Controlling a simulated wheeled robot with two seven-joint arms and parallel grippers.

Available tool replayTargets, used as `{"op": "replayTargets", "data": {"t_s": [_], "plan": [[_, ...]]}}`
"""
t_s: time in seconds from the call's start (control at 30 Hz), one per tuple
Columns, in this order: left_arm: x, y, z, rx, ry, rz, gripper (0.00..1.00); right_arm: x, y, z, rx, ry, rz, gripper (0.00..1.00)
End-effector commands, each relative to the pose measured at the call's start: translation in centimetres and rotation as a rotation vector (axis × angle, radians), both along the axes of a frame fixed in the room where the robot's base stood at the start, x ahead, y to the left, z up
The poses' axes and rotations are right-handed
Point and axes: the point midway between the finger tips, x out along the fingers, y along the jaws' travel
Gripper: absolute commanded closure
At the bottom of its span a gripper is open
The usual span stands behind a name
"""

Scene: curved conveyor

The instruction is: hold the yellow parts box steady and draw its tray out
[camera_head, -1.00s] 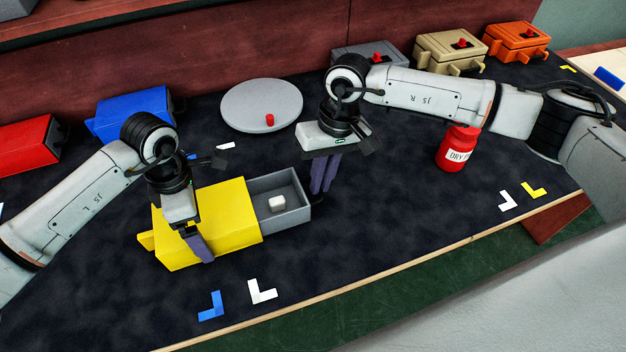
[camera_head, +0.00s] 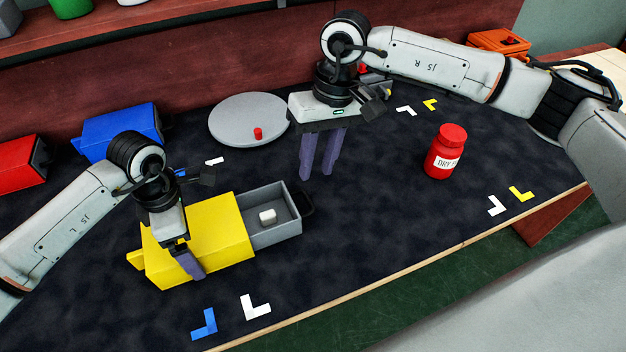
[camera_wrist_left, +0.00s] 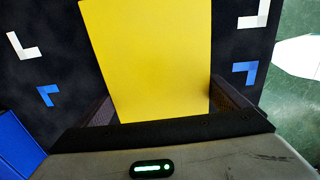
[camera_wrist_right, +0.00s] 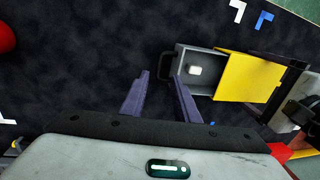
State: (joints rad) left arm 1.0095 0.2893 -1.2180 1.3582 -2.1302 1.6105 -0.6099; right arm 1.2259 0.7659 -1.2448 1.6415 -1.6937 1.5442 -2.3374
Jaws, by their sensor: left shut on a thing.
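The yellow parts box (camera_head: 222,235) lies on the dark conveyor mat at the left middle. Its grey tray (camera_head: 276,236) is out at the right end, with a small white block (camera_head: 267,216) inside and a dark handle (camera_head: 307,199) on its end. My left gripper (camera_head: 184,258) is shut across the yellow box, a finger at each side in the left wrist view (camera_wrist_left: 160,105). My right gripper (camera_head: 319,165) is in the air beyond the handle, its fingers apart and empty. The right wrist view shows the tray (camera_wrist_right: 193,52) and handle (camera_wrist_right: 166,66) clear of those fingers.
A blue box (camera_head: 122,130) and a red box (camera_head: 15,163) stand at the left. A round grey disc (camera_head: 245,115) with a red knob lies behind. A red jar (camera_head: 445,155) stands at the right. White, blue and yellow corner marks lie on the mat, which is mostly bare in front.

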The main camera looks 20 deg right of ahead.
Motion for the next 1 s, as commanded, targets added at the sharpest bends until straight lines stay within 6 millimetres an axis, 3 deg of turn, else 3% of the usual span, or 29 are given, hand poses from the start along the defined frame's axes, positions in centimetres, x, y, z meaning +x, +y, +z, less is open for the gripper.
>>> {"op": "replayTargets", "data": {"t_s": [0.1,0.23,0.67,0.7,1.0], "plan": [[0.0,-0.1,0.1,-0.002,-0.001,-0.001,0.42,0.0,-0.3,2.0,0.0,-0.002,0.0,0.72],[0.0,-0.1,0.1,-0.002,-0.001,-0.001,0.42,0.0,-0.6,3.2,0.0,0.0,0.0,0.72],[0.1,-0.1,0.1,-0.002,-0.002,-0.001,0.42,0.0,-0.6,3.6,0.0,0.001,0.0,0.72],[0.1,-0.1,0.1,-0.002,-0.002,-0.001,0.03,0.0,-0.6,3.6,0.0,0.001,0.0,0.72],[0.1,-0.1,0.3,-0.001,-0.002,-0.001,0.0,0.0,-0.6,3.5,0.0,0.001,0.0,0.72]]}}
